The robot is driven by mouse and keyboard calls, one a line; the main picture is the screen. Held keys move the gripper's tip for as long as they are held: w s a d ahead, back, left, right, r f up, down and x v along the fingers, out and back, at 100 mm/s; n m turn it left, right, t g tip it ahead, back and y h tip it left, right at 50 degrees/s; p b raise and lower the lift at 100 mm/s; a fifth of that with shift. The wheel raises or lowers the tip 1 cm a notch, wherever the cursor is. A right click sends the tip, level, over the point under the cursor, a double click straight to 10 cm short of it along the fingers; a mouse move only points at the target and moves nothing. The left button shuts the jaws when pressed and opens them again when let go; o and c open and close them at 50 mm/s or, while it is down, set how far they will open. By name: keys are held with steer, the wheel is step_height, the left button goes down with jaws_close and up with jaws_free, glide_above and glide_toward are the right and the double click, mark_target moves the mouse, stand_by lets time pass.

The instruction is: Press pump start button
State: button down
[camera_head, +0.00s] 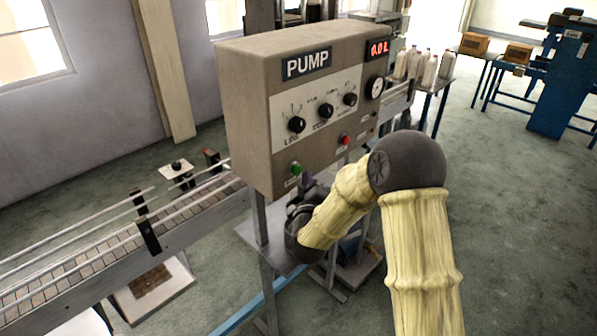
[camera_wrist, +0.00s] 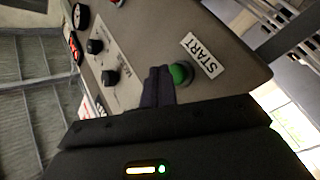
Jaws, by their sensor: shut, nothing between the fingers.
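The pump panel (camera_head: 262,130) is a grey box labelled PUMP with knobs, a gauge and a red display reading 0.0 L. The green start button (camera_head: 295,169) is at its lower left in the head view. In the wrist view the green button (camera_wrist: 180,73) sits beside a START label (camera_wrist: 202,54). My gripper (camera_wrist: 158,84) is shut and empty, its dark fingertips just beside the green button in that picture. I cannot tell whether they touch it. In the head view my gripper is below the panel, partly hidden by my arm.
A red button (camera_head: 345,140) is right of the green one. A conveyor (camera_head: 110,255) runs behind the panel to the lower left. White bottles (camera_head: 422,66) stand on it at the back. Blue tables with boxes (camera_head: 474,44) are at the right. Open floor lies on the right.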

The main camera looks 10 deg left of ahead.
steer(key=shift+a, duration=0.1)
steer(key=shift+w+a+b, duration=0.25)
steer(key=shift+b, duration=0.05)
steer(key=shift+w+a, duration=0.35)
steer(key=shift+a, duration=0.1)
stand_by(1.1)
steer(key=shift+s+d+b, duration=0.6)
steer(key=shift+d, duration=0.2)
steer(key=s+d+b, duration=0.1)
steer(key=d, duration=0.1)
steer(key=s+d+b, duration=0.1)
steer(key=s+d, duration=0.1)
stand_by(0.7)
stand_by(0.5)
